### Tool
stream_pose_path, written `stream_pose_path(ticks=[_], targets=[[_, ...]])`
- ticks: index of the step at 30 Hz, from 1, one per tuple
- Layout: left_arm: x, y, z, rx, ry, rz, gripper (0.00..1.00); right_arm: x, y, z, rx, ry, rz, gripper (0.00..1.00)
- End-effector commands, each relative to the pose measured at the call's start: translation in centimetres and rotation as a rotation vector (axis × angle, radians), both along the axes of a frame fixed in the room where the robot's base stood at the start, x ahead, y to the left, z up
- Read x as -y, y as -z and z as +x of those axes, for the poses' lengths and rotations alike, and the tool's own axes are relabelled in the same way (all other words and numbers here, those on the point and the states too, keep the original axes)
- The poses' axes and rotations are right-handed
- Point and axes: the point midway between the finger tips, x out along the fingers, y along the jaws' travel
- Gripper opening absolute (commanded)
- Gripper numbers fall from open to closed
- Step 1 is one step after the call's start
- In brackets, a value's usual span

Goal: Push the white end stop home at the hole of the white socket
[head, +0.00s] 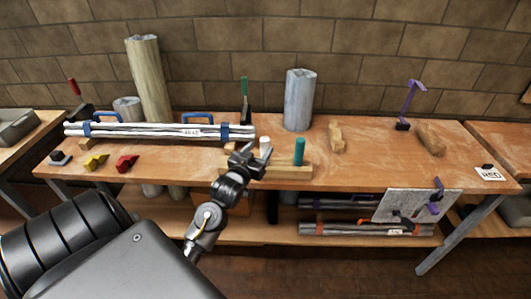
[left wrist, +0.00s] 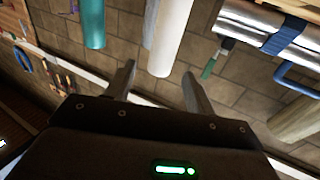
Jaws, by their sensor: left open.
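A white upright peg, which looks like the white end stop (head: 265,146), stands at a wooden block (head: 290,171) near the front of the bench. It also shows in the left wrist view (left wrist: 171,38). A teal peg (head: 300,151) stands to its right, and shows in the left wrist view (left wrist: 93,22). My left gripper (head: 249,152) is open and empty, just left of the white peg; in the wrist view its spread fingers (left wrist: 158,70) point towards the white peg, apart from it. I cannot make out the white socket or its hole. My right gripper is not in view.
A strapped pipe bundle (head: 160,132) with blue handles lies behind and left. Yellow (head: 96,162) and red (head: 127,163) pieces lie at the front left. A grey cylinder (head: 299,100) stands behind. The bench front at right is mostly clear; a grey plate (head: 416,205) hangs below.

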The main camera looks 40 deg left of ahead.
Motion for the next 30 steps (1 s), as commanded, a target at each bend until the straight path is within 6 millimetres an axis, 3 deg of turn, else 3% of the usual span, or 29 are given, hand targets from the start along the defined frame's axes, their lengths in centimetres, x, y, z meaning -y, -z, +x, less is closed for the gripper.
stream_pose_path(ticks=[12, 21, 30], targets=[[-1.2, 0.3, 4.5, 0.0, 0.001, 0.0, 0.54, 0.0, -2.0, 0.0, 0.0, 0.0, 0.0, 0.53], [-1.4, 0.5, 4.9, 0.0, 0.0, 0.0, 0.54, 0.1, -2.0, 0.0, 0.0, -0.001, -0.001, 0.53], [-1.3, 0.5, 4.9, 0.0, 0.0, 0.0, 0.15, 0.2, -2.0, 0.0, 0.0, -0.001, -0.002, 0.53]])
